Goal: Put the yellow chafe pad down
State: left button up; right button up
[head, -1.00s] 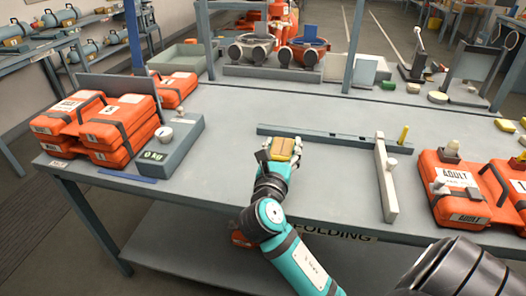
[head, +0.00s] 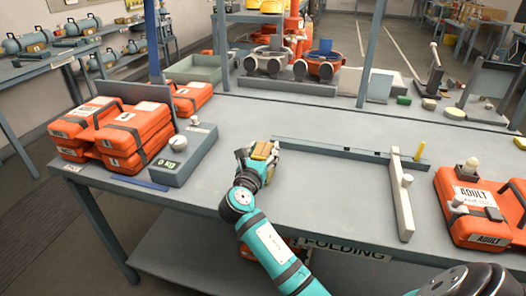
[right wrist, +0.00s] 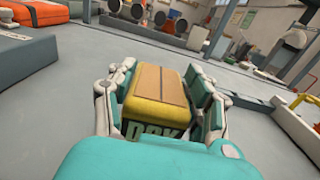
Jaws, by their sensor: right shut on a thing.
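The yellow chafe pad (head: 262,150) is a small block with a tan top face. My right gripper (head: 258,157) is shut on it over the grey folding table (head: 330,185), left of the middle. In the right wrist view the pad (right wrist: 155,92) sits between the two fingers of the right gripper (right wrist: 160,95), its yellow sides and part of some dark lettering showing. The pad is low over the tabletop; I cannot tell if it touches. My left gripper is not in view.
Left of the pad stand a grey scale (head: 184,155) and stacked orange packs (head: 110,135). An orange ADULT pack (head: 470,210) is at right. The tabletop between is clear.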

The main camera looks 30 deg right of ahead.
jog(key=o, duration=1.5)
jog(key=shift+r, duration=0.1)
jog(key=v, duration=1.2)
